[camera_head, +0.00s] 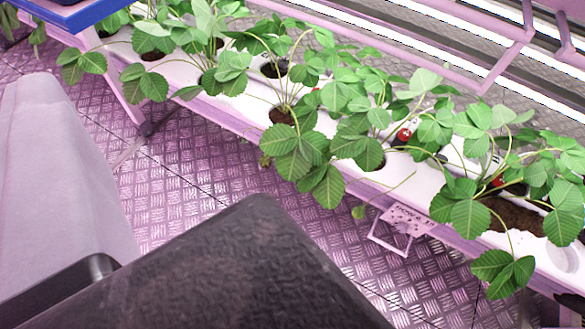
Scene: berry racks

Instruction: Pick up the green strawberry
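A small green strawberry (358,212) hangs on a thin curved stem below the front edge of the white planting trough (330,158), right of centre. It hangs clear of the large leaves, over the metal floor. A large dark block (235,275) at the bottom centre is part of my own arm or gripper. It is well below and left of the strawberry and not touching it. No fingertips can be made out, so I cannot tell how my gripper stands.
Leafy strawberry plants (300,150) fill the trough, with a red berry (404,134) and another red berry (497,181) among the leaves. A pink bracket (403,228) sticks out right of the green strawberry. Pink rails (440,60) run behind. The patterned metal floor (190,160) is clear.

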